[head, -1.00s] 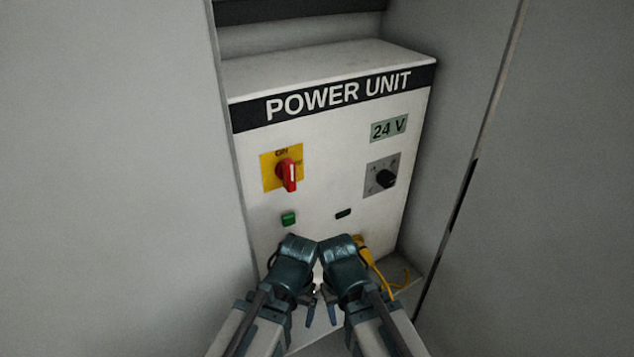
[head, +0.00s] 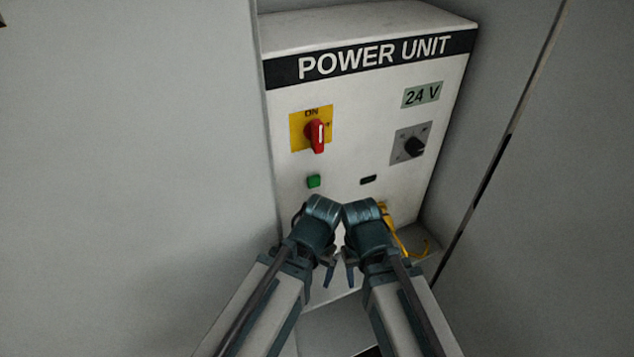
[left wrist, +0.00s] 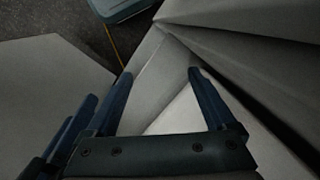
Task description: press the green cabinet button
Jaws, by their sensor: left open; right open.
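Nothing covers the button in the head view. My left gripper (head: 329,273) and my right gripper (head: 350,271) hang side by side below it, fingers pointing down, partly hidden by my wrists. Neither touches the button. In the left wrist view my left gripper (left wrist: 158,77) is open with nothing between its fingers; the button does not show there.
A black knob (head: 415,147), a 24 V display (head: 422,95) and a dark slot (head: 368,180) are on the same panel. A yellow cable (head: 402,237) hangs at the lower right. Grey cabinet walls stand close on both sides. A teal object (left wrist: 120,8) shows in the left wrist view.

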